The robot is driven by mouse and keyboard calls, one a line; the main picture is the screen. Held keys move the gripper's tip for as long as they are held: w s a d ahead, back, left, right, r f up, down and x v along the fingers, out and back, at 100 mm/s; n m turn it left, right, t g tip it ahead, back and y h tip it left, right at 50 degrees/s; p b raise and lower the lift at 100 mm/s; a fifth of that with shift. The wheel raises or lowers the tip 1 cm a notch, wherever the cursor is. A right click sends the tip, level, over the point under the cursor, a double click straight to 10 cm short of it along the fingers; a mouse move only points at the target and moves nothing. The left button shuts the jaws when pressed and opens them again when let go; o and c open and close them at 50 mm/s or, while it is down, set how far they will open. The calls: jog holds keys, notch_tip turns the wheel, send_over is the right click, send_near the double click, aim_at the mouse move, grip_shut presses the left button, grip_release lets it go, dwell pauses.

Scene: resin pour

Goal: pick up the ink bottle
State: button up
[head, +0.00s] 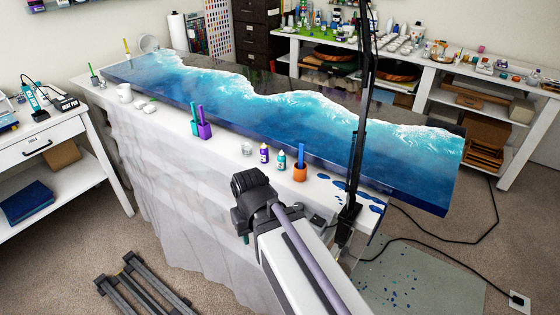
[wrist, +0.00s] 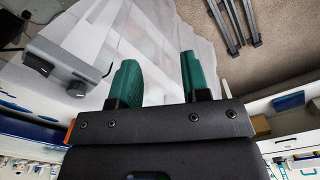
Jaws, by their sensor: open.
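Two small ink bottles stand upright near the front edge of the white-covered table in the head view: a purple-labelled bottle (head: 264,153) and a teal-labelled bottle (head: 281,160) just right of it. The task does not say which one is meant. My gripper (head: 241,203) is in front of the table edge, nearer the camera than the bottles and apart from them. In the wrist view my gripper (wrist: 162,75) shows two green fingers spread wide with nothing between them. No ink bottle can be made out in the wrist view.
An orange cup (head: 300,173) stands right of the bottles, and a small clear cup (head: 247,149) left. A blue resin board (head: 270,115) lies behind. A black lamp pole (head: 359,140) rises at right. A grey box with knobs (wrist: 65,65) shows in the wrist view.

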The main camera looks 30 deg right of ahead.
jog(key=shift+o, duration=0.2)
jog(key=o, duration=0.3)
jog(key=shift+o, duration=0.2)
jog(key=m+t+h+b, duration=0.85)
jog(key=h+b, duration=0.35)
jog(key=b, duration=0.4)
send_near(280, 161)
jog(key=shift+m, duration=0.35)
jog(key=s+f, duration=0.1)
jog(key=f, duration=0.1)
jog(key=s+d+f, duration=0.1)
jog(key=f, duration=0.1)
jog(key=s+f, duration=0.2)
jog(key=shift+d+f, duration=0.2)
jog(key=shift+d, duration=0.2)
jog(key=w+r+t+b, duration=0.1)
jog(key=w+r+t+h+b, duration=0.1)
jog(key=w+t, duration=0.1)
jog(key=shift+w+a+r, duration=0.15)
jog(key=shift+a+r, duration=0.15)
jog(key=shift+a, duration=0.1)
jog(key=shift+w+r+t+p, duration=0.15)
jog(key=shift+r+t+p, duration=0.15)
jog(key=shift+r, duration=0.2)
jog(key=x, duration=1)
jog(key=shift+w+d, duration=0.1)
jog(key=shift+d, duration=0.25)
